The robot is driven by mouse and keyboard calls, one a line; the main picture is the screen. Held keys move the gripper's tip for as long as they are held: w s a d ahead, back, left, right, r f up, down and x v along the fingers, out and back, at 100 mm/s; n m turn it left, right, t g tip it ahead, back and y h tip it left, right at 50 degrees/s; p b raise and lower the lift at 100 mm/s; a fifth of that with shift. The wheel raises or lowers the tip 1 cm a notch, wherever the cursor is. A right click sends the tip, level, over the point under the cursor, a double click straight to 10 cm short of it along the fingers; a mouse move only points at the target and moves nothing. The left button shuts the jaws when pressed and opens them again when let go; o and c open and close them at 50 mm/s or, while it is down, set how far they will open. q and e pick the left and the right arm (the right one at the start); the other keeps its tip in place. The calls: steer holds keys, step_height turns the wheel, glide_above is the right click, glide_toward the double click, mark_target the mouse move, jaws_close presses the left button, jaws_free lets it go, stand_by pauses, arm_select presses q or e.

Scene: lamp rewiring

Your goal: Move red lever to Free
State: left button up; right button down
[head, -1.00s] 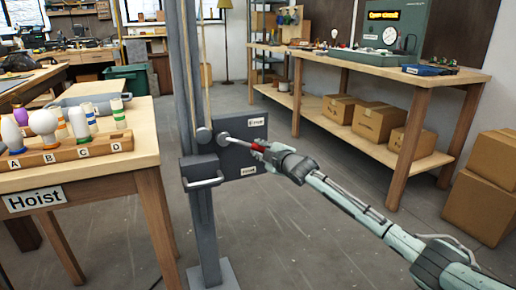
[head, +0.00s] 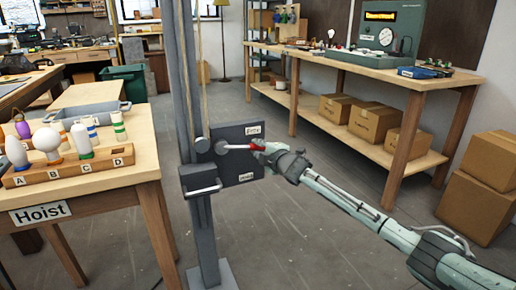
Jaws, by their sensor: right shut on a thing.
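The red lever (head: 240,147) is a thin grey rod with a red grip, on a dark plate (head: 230,168) fixed to the hoist's grey post. It runs from a round pivot (head: 221,147) toward the right, about level. The plate has a white label (head: 253,130) above the lever that seems to read Free, and another label (head: 246,178) below whose text is too small to read. My right gripper (head: 263,147) is shut on the lever's red grip and hides part of it. My left gripper is not in view.
The grey post (head: 201,230) with ropes stands left of the lever plate. The Hoist table (head: 110,192) at left holds a lettered rack (head: 75,167) with bulbs. A long workbench (head: 400,75) and cardboard boxes are at right. The floor between is clear.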

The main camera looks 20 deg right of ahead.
steer(key=shift+r, duration=0.1)
steer(key=c, duration=1.6)
jaws_free()
steer(key=shift+c, duration=0.2)
steer(key=a+v, duration=0.1)
steer(key=v, duration=1.1)
steer(key=shift+d, duration=0.4)
